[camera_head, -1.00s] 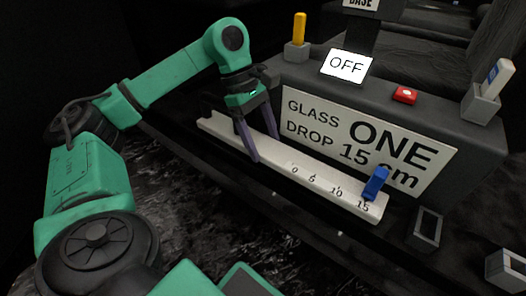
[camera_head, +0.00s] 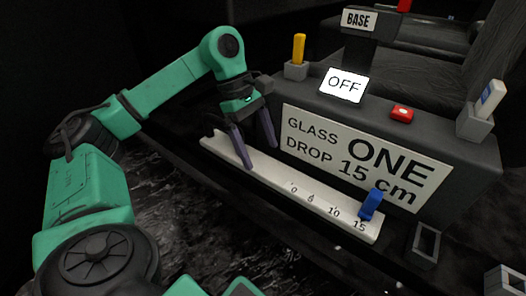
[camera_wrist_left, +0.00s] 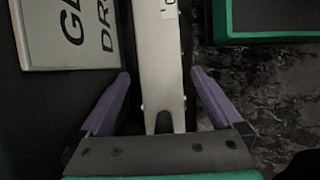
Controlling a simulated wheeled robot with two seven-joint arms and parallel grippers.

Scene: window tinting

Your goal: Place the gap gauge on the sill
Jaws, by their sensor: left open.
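No thing carries a gap gauge label. A long pale strip (camera_head: 268,171) marked 0 to 15, with a blue slider (camera_head: 371,204) near 15, runs along the front of the dark ledge; I cannot tell whether it is the gauge or the sill. My left gripper (camera_head: 260,156) is open and empty at the strip's left part. In the left wrist view the strip (camera_wrist_left: 160,65) lies between the spread purple fingers, its notched end toward the palm, with gaps on both sides. My right gripper is out of view.
Behind the strip stands a sign (camera_head: 362,158) reading GLASS DROP ONE 15 cm. On the ledge are a yellow piece (camera_head: 299,47) in a holder, an OFF plate (camera_head: 344,85), a red button (camera_head: 402,114) and a blue-white tool (camera_head: 490,98) in a holder. An empty-looking holder (camera_head: 425,243) stands right.

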